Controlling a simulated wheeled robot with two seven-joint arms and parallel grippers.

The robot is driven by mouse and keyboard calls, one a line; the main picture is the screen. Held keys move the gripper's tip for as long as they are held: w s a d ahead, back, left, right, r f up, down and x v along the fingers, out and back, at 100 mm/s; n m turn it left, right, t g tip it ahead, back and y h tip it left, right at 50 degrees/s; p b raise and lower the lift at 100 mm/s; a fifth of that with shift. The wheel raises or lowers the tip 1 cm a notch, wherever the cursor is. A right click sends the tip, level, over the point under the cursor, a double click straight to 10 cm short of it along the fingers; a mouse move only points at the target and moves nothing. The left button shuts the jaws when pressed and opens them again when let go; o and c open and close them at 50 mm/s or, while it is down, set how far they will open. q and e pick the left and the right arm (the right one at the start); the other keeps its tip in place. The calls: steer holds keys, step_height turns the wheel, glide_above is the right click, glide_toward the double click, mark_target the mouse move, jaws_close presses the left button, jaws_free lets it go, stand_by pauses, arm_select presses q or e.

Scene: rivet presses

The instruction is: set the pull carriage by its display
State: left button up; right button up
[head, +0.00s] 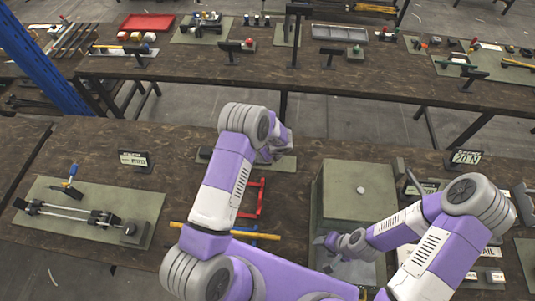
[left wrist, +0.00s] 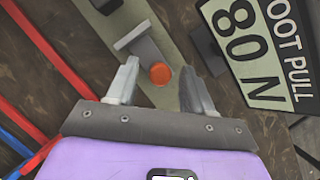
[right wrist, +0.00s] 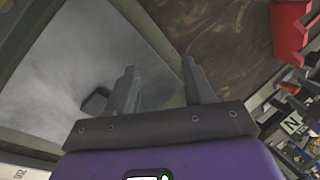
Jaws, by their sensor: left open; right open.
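My left gripper (left wrist: 159,75) is open and empty; in the left wrist view a round orange knob (left wrist: 160,74) and a grey bar-shaped part (left wrist: 139,45) show between and beyond its fingers. I cannot tell if the fingers touch them. A display (left wrist: 265,50) beside them reads FOOT PULL with an 8, a 0 and N. In the head view the left gripper is mostly hidden by its arm above a green mat (head: 287,163). No part is plainly identifiable as the pull carriage. My right gripper (right wrist: 160,88) is open and empty; in the head view it (head: 327,240) is over a grey surface.
A green-topped block (head: 345,185) stands beside the right gripper. A two-rod fixture (head: 70,212) and an mm sign (head: 135,158) lie left; a 20 N sign (head: 465,158) stands right. A red frame (head: 262,198) and yellow bar (head: 240,233) lie near my arms.

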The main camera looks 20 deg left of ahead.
arm_select(q)
steer(key=shift+r, duration=0.1)
arm_select(e)
steer(key=shift+f+b, duration=0.35)
arm_select(q)
steer(key=v, duration=0.7)
steer(key=shift+r, duration=0.25)
